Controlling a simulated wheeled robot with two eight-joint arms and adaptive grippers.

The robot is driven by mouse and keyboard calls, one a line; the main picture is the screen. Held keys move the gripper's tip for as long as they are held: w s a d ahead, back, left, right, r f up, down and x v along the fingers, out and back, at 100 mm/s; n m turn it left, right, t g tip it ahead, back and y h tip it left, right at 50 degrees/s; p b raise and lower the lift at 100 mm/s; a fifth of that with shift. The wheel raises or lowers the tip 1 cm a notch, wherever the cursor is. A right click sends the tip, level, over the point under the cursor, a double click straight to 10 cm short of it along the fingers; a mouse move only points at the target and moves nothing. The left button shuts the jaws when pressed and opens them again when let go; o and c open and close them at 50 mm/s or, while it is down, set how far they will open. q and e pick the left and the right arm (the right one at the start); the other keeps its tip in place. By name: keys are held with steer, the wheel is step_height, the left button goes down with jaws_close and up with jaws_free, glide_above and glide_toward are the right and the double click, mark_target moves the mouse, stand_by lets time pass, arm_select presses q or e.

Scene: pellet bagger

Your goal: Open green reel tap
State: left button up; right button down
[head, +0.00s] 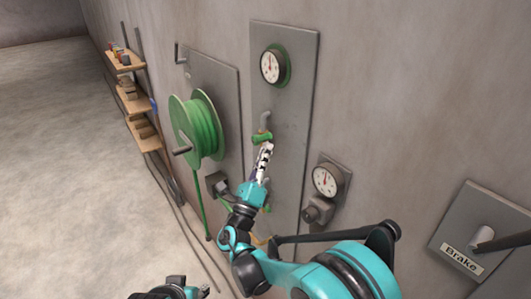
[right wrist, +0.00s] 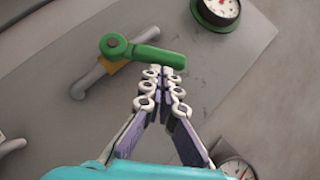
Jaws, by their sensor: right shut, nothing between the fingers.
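The green tap (head: 262,137) is on a pipe on the tall grey panel (head: 291,100), right of the green hose reel (head: 203,125). In the right wrist view its green lever (right wrist: 156,56) extends right from a round green hub, with a yellowish part and grey pipe behind. My right gripper (head: 267,148) is shut and empty, its fingertips (right wrist: 162,72) right at the lever's lower edge, near its free end. I cannot tell whether they touch. What seems to be my left gripper (head: 200,290) is partly visible at the bottom edge; its jaws are unclear.
A green-rimmed gauge (head: 271,66) is above the tap. A second gauge (head: 325,181) is at the lower right. A Brake plate (head: 463,257) with a lever is at the far right. Shelves (head: 127,62) stand at the left; the floor there is open.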

mark_target(261, 136)
steer(key=shift+r+n+y, duration=0.35)
steer(key=shift+n+y, duration=0.25)
steer(key=r+n+y+p, duration=0.1)
steer(key=n, duration=0.1)
steer(key=r+n+y+p, duration=0.1)
steer(key=n+y, duration=0.1)
steer(key=shift+w+a+r+g, duration=0.1)
steer(key=shift+w+a+g, duration=0.1)
steer(key=shift+g, duration=0.2)
steer(key=shift+r, duration=0.25)
steer(key=shift+w+a+r, duration=0.35)
steer(key=shift+w+r, duration=0.15)
steer(key=shift+w, duration=0.05)
steer(key=shift+w+a+r, duration=0.2)
steer(key=shift+w+r, duration=0.1)
steer(key=shift+r, duration=0.2)
steer(key=shift+w+a+r, duration=0.2)
steer(key=shift+w+a, duration=0.05)
steer(key=shift+w, duration=0.05)
steer(key=shift+d, duration=0.1)
